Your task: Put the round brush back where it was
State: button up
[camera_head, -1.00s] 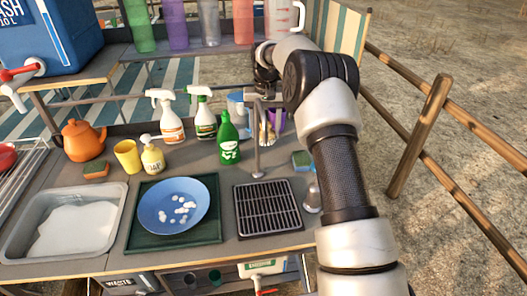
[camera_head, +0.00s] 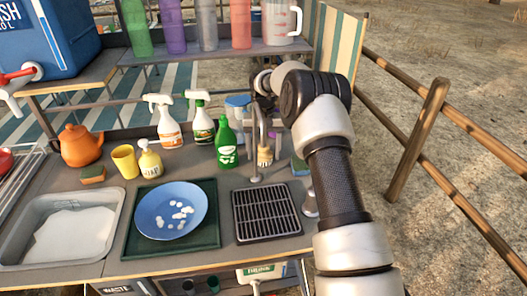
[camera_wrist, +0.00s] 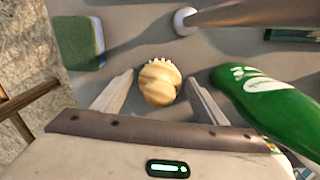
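The round brush (camera_head: 264,155) has a tan, rounded body and pale bristles. In the head view it appears upright, bristles down, on the counter just right of the tap (camera_head: 254,150). The wrist view looks down on the brush (camera_wrist: 160,84), with bristle ends showing at its far edge. My gripper (camera_wrist: 160,88) is above it, a finger on each side. The fingers look spread, with a visible gap on both sides of the brush. In the head view my arm partly hides the gripper (camera_head: 264,130).
A green bottle (camera_head: 226,145) stands left of the brush; in the wrist view the bottle (camera_wrist: 262,100) is close to the right finger. A green-topped sponge (camera_wrist: 80,42) lies on the other side. A black drain grid (camera_head: 266,214) is in front. Spray bottles (camera_head: 168,125) stand further left.

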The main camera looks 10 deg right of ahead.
notch_tip(320, 180, up, 12)
jog(key=shift+r+p, duration=0.2)
jog(key=shift+p, duration=0.35)
